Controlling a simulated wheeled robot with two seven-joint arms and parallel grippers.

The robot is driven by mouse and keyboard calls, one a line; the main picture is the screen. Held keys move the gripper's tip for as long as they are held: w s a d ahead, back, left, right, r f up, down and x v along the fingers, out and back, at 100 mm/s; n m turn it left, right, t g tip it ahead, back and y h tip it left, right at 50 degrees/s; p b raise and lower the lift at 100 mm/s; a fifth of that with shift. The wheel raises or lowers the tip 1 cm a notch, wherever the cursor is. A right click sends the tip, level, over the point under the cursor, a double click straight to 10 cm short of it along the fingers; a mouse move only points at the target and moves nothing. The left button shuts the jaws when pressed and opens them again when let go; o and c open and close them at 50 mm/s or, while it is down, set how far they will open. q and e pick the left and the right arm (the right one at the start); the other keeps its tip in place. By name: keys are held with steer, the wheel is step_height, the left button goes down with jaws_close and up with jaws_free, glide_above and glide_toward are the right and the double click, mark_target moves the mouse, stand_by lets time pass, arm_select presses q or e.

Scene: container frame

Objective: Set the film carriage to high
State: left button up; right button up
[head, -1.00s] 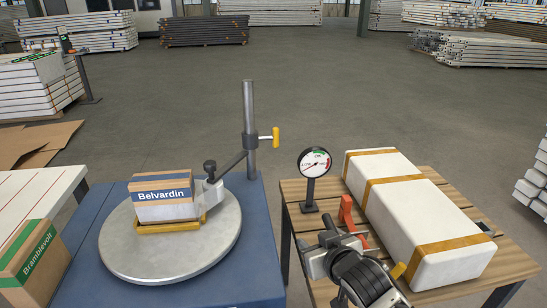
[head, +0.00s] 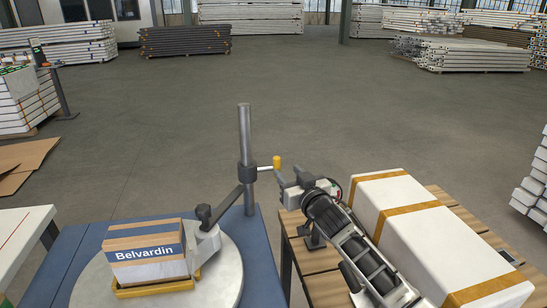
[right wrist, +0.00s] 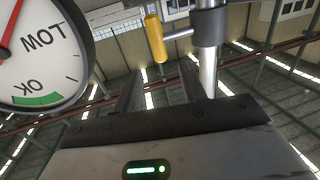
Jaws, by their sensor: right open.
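The film carriage is a dark collar (head: 247,173) on an upright grey mast (head: 244,130), about midway up its visible length. A knob with a yellow handle (head: 276,163) sticks out to its right, and an arm runs down left toward the box. My right gripper (head: 286,181) is open and empty, just right of and below the yellow handle, apart from it. In the right wrist view the handle (right wrist: 155,38) shows beyond the open fingers (right wrist: 162,90), with the collar (right wrist: 210,25) to its right. My left gripper is not in view.
A Belvardin box (head: 145,255) sits on the round turntable (head: 222,285). A long white taped package (head: 440,240) lies on the slatted table (head: 330,285) beside my right arm. A gauge dial (right wrist: 38,50) is close at left in the wrist view.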

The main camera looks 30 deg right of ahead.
mark_target(278, 162)
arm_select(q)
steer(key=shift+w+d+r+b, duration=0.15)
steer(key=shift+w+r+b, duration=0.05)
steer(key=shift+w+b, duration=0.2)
arm_select(e)
steer(key=w, duration=1)
steer(key=shift+d, duration=0.25)
steer(key=shift+s, duration=0.1)
